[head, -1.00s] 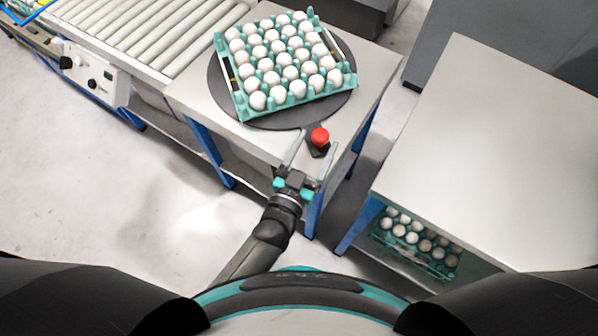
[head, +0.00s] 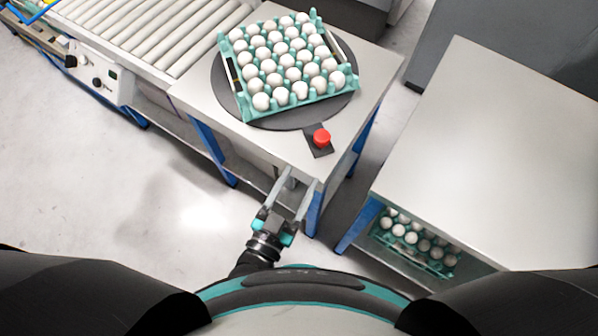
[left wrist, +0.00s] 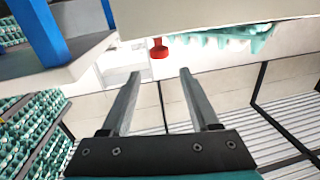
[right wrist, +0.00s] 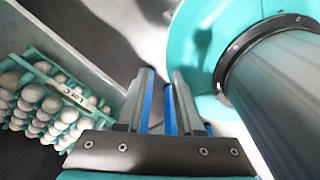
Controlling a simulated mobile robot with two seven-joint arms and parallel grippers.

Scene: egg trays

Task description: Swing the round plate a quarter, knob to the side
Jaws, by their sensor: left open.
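The round dark plate (head: 222,98) lies on the small grey table and bears a teal egg tray full of white eggs (head: 290,65). Its red knob (head: 321,138) stands on a dark tab at the plate's near edge, toward me. My left gripper (head: 299,177) is open and empty at the table's near edge, apart from the knob. In the left wrist view the red knob (left wrist: 159,50) shows beyond the open fingertips (left wrist: 161,73). My right gripper (right wrist: 163,72) shows only in its own wrist view, its fingers apart with nothing between them.
A roller conveyor (head: 150,35) adjoins the table at the upper left, with a control box (head: 97,80). A bare grey table (head: 490,150) stands at the right, with eggs in a teal tray (head: 415,240) beneath it. The floor at left is clear.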

